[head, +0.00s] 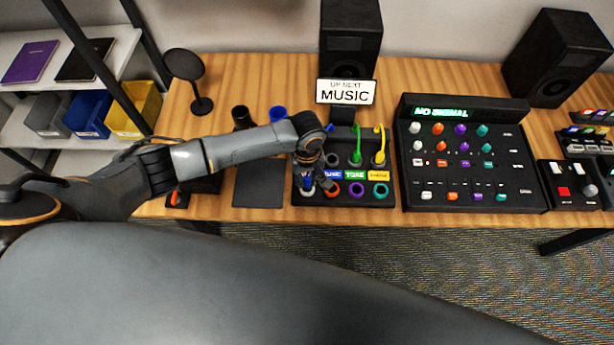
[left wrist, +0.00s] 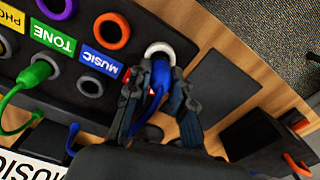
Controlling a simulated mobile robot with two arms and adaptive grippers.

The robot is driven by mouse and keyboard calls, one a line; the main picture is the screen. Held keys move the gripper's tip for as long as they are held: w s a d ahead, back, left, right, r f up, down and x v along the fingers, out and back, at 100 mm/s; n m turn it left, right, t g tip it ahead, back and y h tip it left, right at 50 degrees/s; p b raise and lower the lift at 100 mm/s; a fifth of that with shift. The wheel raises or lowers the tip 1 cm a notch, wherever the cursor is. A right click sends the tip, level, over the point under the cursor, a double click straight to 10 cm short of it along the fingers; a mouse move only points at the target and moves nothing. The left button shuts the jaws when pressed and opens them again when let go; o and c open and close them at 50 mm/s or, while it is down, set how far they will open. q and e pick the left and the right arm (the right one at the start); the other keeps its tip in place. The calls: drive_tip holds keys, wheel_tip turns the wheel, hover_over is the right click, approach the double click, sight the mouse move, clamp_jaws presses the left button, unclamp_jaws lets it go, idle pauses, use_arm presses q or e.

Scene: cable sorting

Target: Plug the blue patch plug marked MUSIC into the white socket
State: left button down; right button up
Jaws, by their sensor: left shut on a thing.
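The blue patch plug (left wrist: 160,75) is held between the fingers of my left gripper (left wrist: 158,98), which is shut on it. Its tip is at the white socket (left wrist: 158,50), overlapping the near part of the white ring; I cannot tell how deep it sits. In the head view my left gripper (head: 312,181) points down at the left front corner of the patch panel (head: 345,203), covering most of the white socket. A blue label MUSIC (left wrist: 99,64) is beside the white socket. My right gripper is not in view.
Orange (head: 332,189), purple (head: 356,189) and teal (head: 381,190) rings line the panel's front. Green (head: 356,156) and yellow (head: 379,157) plugs stand behind. A sign reads UP NEXT MUSIC (head: 346,92). The mixer (head: 470,155) shows NO SIGNAL. A dark mat (head: 258,185) lies left.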

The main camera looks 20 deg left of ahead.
use_arm(q)
drive_tip(key=shift+f, duration=0.5)
idle(0.3)
drive_tip(key=shift+f, duration=0.3)
idle(0.6)
drive_tip(key=c, duration=0.6)
unclamp_jaws()
drive_tip(key=shift+r+p, duration=0.1)
drive_tip(key=shift+p, duration=0.2)
wheel_tip(320, 180, up, 7)
drive_tip(key=p, duration=0.8)
